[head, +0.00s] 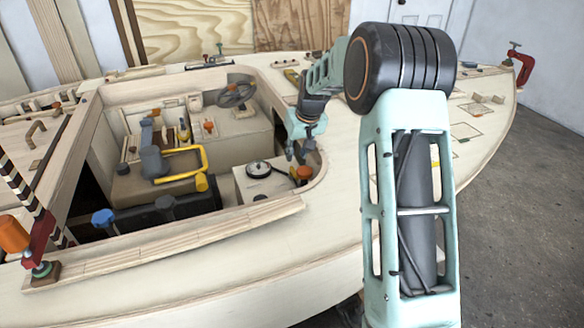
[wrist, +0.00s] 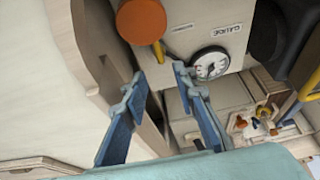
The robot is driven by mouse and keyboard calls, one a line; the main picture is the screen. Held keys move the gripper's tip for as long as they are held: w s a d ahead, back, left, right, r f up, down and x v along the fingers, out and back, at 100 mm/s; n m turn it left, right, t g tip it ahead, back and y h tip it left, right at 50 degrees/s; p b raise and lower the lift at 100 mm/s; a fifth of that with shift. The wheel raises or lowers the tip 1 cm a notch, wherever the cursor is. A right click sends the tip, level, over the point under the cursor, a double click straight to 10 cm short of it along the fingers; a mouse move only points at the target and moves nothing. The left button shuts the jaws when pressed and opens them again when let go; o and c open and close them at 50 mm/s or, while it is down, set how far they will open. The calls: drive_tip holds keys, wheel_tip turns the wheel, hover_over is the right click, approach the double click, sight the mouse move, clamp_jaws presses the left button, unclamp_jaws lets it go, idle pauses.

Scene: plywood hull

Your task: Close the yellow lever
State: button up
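A short yellow lever (wrist: 158,51) shows in the wrist view, sticking out from beside a round orange knob (wrist: 142,20). The knob hides part of it. In the head view the orange knob (head: 303,174) stands on the pale box at the cockpit's right end; I cannot make out the short lever there. My gripper (wrist: 157,75) is open, with an empty gap between its blue-grey fingers. The lever's end lies just beyond the fingertips, seemingly apart from them. In the head view my gripper (head: 298,150) is above and beside the knob.
A round dial gauge (wrist: 210,63) sits close to the right finger; it also shows in the head view (head: 258,169). The curved hull edge lies left of the fingers. A larger yellow bar handle (head: 190,162) and a steering wheel (head: 236,91) are in the cockpit.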

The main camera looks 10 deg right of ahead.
sight(293, 168)
drive_tip(key=b+x, duration=0.1)
drive_tip(key=x, duration=0.7)
drive_tip(key=shift+a+f, duration=0.1)
drive_tip(key=shift+c, duration=0.2)
clamp_jaws()
